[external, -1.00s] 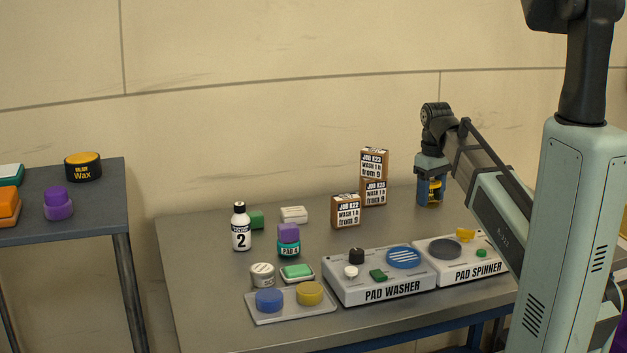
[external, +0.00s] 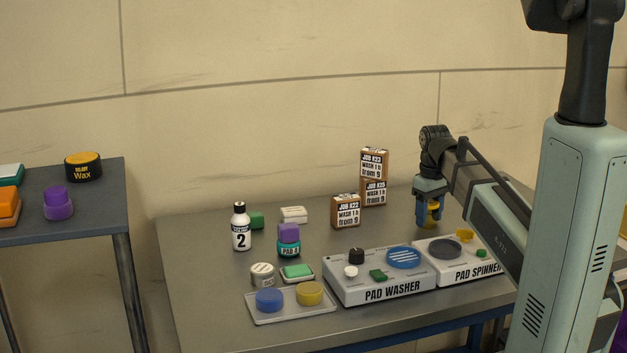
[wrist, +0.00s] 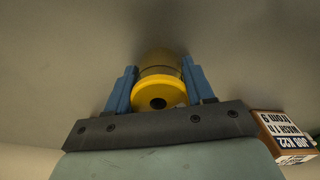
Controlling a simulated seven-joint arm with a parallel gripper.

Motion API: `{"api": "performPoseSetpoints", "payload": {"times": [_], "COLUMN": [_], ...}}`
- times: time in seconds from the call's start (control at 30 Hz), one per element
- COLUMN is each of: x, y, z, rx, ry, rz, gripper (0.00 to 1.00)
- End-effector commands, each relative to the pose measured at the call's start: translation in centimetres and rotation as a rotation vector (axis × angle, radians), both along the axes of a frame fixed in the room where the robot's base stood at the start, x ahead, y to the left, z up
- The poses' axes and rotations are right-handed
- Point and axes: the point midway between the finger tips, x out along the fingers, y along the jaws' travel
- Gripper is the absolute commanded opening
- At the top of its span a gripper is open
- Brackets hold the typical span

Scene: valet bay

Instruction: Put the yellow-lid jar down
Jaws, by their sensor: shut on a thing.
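My gripper (external: 429,207) is at the right of the table, behind the pad spinner, pointing down. Its blue fingers are shut on the yellow-lid jar (external: 433,209). In the wrist view the jar's yellow lid (wrist: 158,94) with a dark round centre sits between the two blue fingers (wrist: 160,92). The jar appears upright, at or very close to the grey table top (external: 300,241). I cannot tell whether its base touches the table.
Stacked job boxes (external: 374,177) stand left of my gripper; one also shows in the wrist view (wrist: 287,132). The pad washer (external: 380,285) and pad spinner (external: 460,262) lie in front. A numbered bottle (external: 241,229) and pads stand further left. Table around the jar is clear.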

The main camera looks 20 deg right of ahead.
Motion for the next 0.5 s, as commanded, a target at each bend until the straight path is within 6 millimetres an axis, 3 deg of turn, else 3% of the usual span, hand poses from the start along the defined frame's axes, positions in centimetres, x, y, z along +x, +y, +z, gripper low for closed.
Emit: {"api": "performPoseSetpoints", "payload": {"times": [0.3, 0.5], "x": [0.00, 0.00], "y": [0.00, 0.00], "z": [-0.06, -0.05], "rx": [0.000, 0.000], "ry": [0.000, 0.000], "rz": [0.000, 0.000], "gripper": [0.78, 0.78]}}
